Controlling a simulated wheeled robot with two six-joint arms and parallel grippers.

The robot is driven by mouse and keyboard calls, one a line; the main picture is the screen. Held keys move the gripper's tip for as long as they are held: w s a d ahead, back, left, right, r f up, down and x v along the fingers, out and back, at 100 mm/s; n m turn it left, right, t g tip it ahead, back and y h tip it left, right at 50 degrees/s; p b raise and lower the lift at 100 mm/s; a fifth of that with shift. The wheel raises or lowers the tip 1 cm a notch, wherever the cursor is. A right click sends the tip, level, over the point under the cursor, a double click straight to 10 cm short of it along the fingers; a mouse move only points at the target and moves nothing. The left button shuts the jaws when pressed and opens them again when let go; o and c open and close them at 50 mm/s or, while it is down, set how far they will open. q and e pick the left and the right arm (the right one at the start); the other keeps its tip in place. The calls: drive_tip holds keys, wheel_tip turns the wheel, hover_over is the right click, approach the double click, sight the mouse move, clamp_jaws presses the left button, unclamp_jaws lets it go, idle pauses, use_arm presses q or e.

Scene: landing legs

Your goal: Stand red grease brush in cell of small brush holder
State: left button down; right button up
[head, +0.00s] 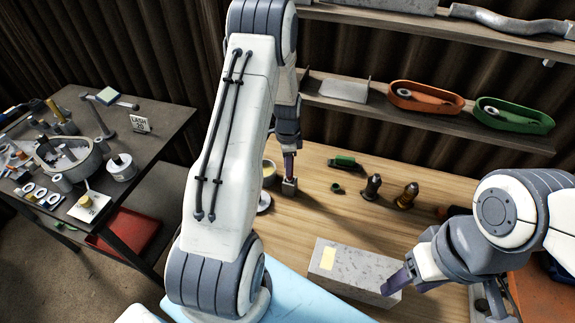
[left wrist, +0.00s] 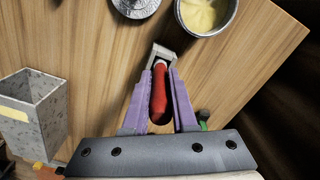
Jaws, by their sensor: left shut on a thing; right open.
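My left gripper (head: 288,160) is low over the wooden bench and shut on the red grease brush (left wrist: 159,95). In the left wrist view the red handle lies between the purple fingers (left wrist: 160,90). The brush's far end meets a small grey squarish piece (left wrist: 162,53), likely the small brush holder, which also shows under the gripper in the head view (head: 289,186). I cannot tell whether the brush is inside its cell or only above it. My right gripper (head: 411,283) is open and empty, beside the grey speckled box.
A tin of yellow grease (left wrist: 204,14) stands close to the small grey piece. The grey speckled box (head: 350,272) with a yellow label is nearer me. A green-handled tool (head: 343,160) and two dark-tipped fittings (head: 372,187) stand behind. Shelves (head: 430,122) run along the back.

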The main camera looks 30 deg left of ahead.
use_arm(q)
drive_tip(key=shift+f+b, duration=0.3)
drive_tip(key=shift+f, duration=0.15)
idle(0.5)
drive_tip(key=c, duration=0.6)
unclamp_jaws()
wheel_tip(320, 180, up, 10)
drive_tip(key=shift+r+b, duration=0.1)
drive_tip(key=shift+b, duration=1)
drive_tip(key=shift+r, duration=0.15)
